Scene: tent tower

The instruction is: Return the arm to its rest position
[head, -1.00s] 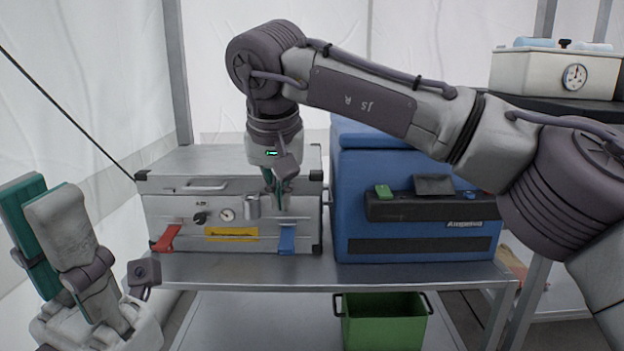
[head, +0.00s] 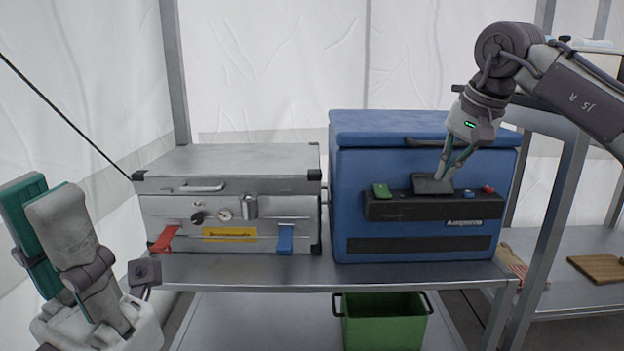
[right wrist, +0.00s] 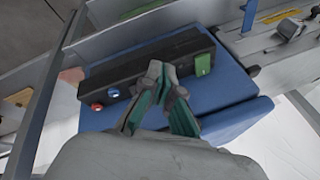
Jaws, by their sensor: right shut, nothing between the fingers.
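My right arm comes in from the right in the head view. My right gripper (head: 447,173) is shut and empty, pointing down in front of the blue cooler box (head: 425,228), close to its black control panel (head: 385,209). In the right wrist view the shut fingertips (right wrist: 160,72) overlap the panel; I cannot tell whether they touch it. My left gripper (head: 45,215) is at the lower left of the head view, its two fingers pointing up with a narrow gap whose state is unclear.
A grey metal case (head: 265,208) with red and blue latches stands left of the cooler on the metal table (head: 300,271). A green bin (head: 384,322) is below. A side shelf at right holds a wooden board (head: 600,267). The tent wall is behind.

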